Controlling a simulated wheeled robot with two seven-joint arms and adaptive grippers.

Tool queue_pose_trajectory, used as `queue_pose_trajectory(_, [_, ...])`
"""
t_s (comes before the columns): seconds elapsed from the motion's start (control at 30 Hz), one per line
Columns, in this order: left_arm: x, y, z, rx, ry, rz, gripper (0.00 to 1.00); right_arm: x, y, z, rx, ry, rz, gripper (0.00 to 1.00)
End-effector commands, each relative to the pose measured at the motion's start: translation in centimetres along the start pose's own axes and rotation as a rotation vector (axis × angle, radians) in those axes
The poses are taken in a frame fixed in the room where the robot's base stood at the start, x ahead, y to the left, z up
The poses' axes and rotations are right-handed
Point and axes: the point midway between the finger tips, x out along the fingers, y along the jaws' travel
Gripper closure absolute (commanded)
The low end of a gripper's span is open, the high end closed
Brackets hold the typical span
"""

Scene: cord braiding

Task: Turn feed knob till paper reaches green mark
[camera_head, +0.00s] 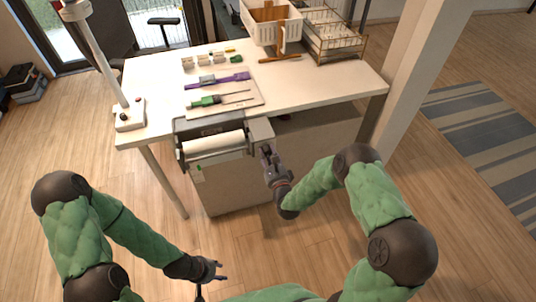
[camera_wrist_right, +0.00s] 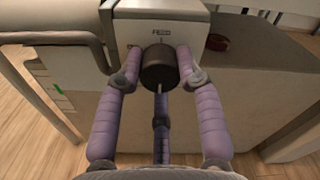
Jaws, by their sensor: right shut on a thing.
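The feeder (camera_head: 208,127) is a grey unit at the table's front edge with a white paper roll (camera_head: 213,143) in it. A small green mark (camera_head: 200,167) shows below the roll's left part; it also shows in the wrist view (camera_wrist_right: 58,88). I cannot tell where the paper's lower edge lies against it. The dark round feed knob (camera_wrist_right: 159,68) sits under the "FEED" label on the feeder's end box (camera_wrist_right: 160,25). My right gripper (camera_wrist_right: 159,66) is shut on the knob, with fingers on both sides. My left gripper (camera_head: 221,271) is open and empty, low and away from the feeder.
The white table (camera_head: 325,90) holds a board with purple and green tools (camera_head: 220,89), a white basket (camera_head: 271,27), a wire rack (camera_head: 333,38) and a lamp base (camera_head: 130,114). A pale pillar (camera_head: 405,75) stands right of the table. Floor between my arms is clear.

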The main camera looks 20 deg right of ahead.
Motion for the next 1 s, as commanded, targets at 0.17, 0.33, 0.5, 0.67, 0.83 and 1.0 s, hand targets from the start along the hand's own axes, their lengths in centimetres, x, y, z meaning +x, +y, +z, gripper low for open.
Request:
queue_pose_trajectory(0.17, [0.0,0.0,0.0,0.0,0.0,0.0,0.6,-0.21,0.44,-0.01,0.02,0.001,0.01,0.96])
queue_pose_trajectory(0.33, [0.0,0.0,0.0,0.0,0.0,0.0,0.6,-0.2,0.42,0.0,0.022,0.0,0.01,0.96])
queue_pose_trajectory(0.5, [0.0,0.0,0.0,0.0,0.0,0.0,0.6,-0.19,0.4,0.02,0.021,0.0,0.009,0.96])
queue_pose_trajectory(0.67, [0.0,0.0,0.0,0.0,0.0,0.0,0.6,-0.13,0.29,0.03,0.02,0.0,0.007,0.4])
queue_pose_trajectory(0.83, [0.0,0.0,-0.01,0.0,0.0,0.0,0.6,-0.06,0.14,0.03,0.02,-0.001,0.003,0.4])
queue_pose_trajectory(1.0, [0.0,0.0,-0.01,0.0,0.0,0.0,0.6,-0.38,0.08,-0.01,0.02,0.0,0.002,0.4])
